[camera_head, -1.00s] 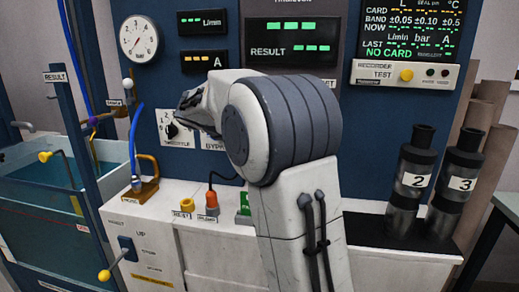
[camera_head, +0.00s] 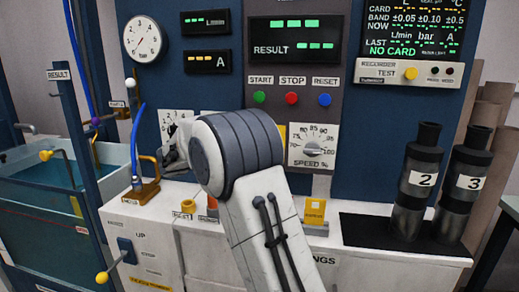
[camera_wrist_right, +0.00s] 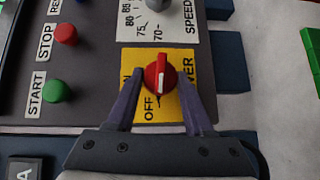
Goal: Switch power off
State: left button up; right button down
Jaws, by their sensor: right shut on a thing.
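The red power knob (camera_wrist_right: 160,73) with a white mark sits on a yellow plate (camera_wrist_right: 158,112) in the right wrist view. OFF is printed at its lower left; another label is partly covered by a finger. The white mark runs up and down in that picture. My right gripper (camera_wrist_right: 161,72) has one finger on each side of the knob and is shut on it. In the head view, my arm hides the knob and gripper; only an edge of the yellow plate (camera_head: 282,131) shows. My left gripper is not in view.
Green START (camera_head: 259,97), red STOP (camera_head: 291,98) and blue RESET (camera_head: 324,100) buttons sit above the speed dial (camera_head: 312,148). Pump tubes 2 (camera_head: 421,180) and 3 (camera_head: 467,183) stand on the right. A water tank (camera_head: 40,225) is at the left.

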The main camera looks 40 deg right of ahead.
jog(key=shift+f+n+h, duration=0.1)
jog(key=shift+n+h, duration=0.3)
dwell(0.3)
jog(key=shift+c, duration=1.5)
grip_release()
jog(key=a, duration=1)
jog(key=shift+w+a, duration=0.25)
jog(key=shift+w, duration=0.15)
